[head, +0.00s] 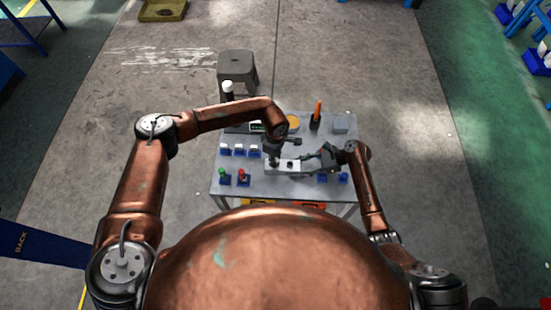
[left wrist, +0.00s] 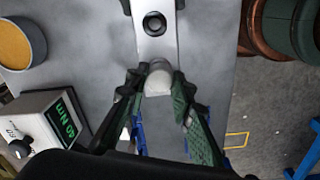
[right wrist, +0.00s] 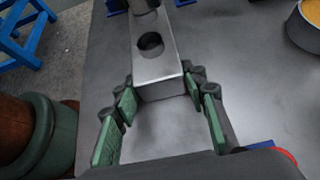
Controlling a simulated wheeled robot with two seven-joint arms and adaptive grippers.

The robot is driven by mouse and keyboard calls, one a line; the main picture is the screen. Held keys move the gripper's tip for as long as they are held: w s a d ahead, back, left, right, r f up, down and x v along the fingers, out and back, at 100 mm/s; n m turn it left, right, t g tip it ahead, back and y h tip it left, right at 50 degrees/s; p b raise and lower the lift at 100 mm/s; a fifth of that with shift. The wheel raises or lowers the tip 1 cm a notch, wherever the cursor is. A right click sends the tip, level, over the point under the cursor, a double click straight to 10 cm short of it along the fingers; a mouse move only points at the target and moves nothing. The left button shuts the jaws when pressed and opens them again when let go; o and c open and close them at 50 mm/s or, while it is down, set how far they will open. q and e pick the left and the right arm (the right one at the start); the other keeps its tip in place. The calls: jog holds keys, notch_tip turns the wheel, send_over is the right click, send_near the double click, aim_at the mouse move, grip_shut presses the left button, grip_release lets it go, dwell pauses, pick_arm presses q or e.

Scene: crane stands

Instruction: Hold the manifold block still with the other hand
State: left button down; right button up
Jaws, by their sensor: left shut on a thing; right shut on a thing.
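The manifold block (head: 290,163) is a pale metal bar with dark round holes, lying on the grey table. In the left wrist view it (left wrist: 154,45) runs up from my left gripper (left wrist: 157,82), whose green-padded fingers are shut on a rounded grey-white fitting (left wrist: 159,76) at the block's end. Whether the fitting is seated cannot be seen. In the right wrist view the block (right wrist: 156,68) has its near end between the fingertips of my right gripper (right wrist: 165,88), shut on its sides. In the head view the left gripper (head: 272,155) is above the block, the right gripper (head: 314,164) beside it.
The grey table (head: 285,188) carries blue holders with white pieces (head: 239,150), green (head: 222,173) and red (head: 243,174) pieces, an orange-handled tool (head: 317,110) and a yellow-filled bowl (head: 293,122). A display box (left wrist: 50,120) reads 40 Nm. A stool (head: 237,66) stands behind.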

pick_arm(q)
jog(key=shift+m, duration=0.5)
jog(key=m, duration=0.4)
jog(key=shift+m, duration=0.6)
jog(key=m, duration=0.5)
